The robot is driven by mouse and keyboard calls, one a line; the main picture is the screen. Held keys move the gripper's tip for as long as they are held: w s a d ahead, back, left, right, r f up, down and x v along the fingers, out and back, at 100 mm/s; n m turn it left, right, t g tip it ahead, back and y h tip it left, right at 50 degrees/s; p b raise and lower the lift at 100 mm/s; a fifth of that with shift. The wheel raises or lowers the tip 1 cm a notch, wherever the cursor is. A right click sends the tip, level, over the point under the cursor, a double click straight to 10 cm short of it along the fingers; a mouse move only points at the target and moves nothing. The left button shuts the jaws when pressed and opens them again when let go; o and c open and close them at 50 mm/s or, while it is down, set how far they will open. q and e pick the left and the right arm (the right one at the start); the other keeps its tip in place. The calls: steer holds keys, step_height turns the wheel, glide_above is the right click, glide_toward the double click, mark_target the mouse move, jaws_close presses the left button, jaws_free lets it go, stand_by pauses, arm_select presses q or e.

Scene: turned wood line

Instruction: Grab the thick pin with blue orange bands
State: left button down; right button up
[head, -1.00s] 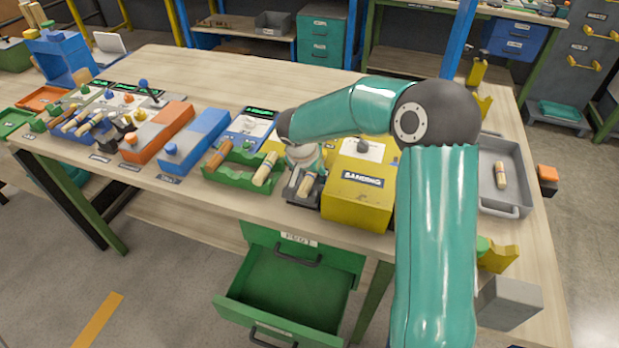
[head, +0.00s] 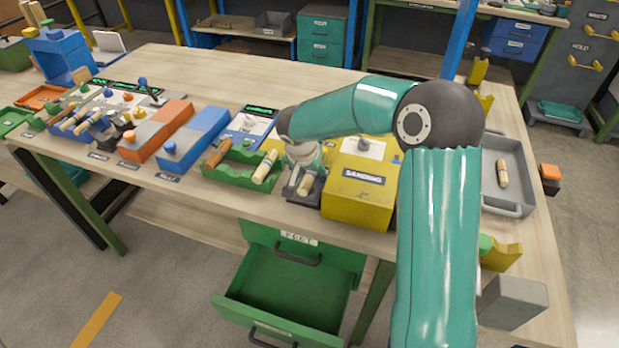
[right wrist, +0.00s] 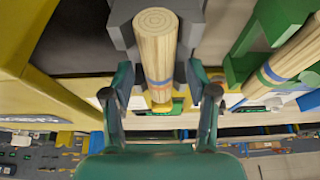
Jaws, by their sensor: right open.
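In the head view, the pin (head: 306,184) shows below my right gripper (head: 304,162), partly hidden. My left gripper is not in view.
The yellow sanding box (head: 357,196) stands close to the right of the holder (head: 291,190). The green tray (head: 240,180) is close to the left. A grey tray (head: 517,200) with a pin (head: 502,173) stands further right. An open green drawer (head: 285,290) is below the table edge.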

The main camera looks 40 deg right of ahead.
stand_by(0.4)
jaws_close()
stand_by(0.4)
